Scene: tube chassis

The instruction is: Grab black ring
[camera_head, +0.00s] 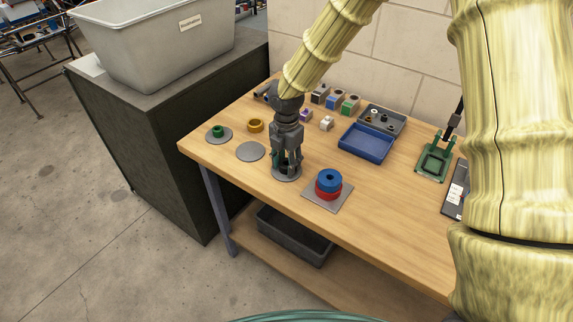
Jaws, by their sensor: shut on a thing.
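My gripper (286,163) points straight down over a round grey disc (287,177) near the front middle of the wooden table. It is shut on the black ring (285,168), which sits low between the fingers, at or just above the disc. The fingers hide much of the ring, and I cannot tell whether it touches the disc.
A blue ring (330,179) lies on a red ring (328,192) on a square grey plate (341,201). A blue tray (366,143) stands behind right.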

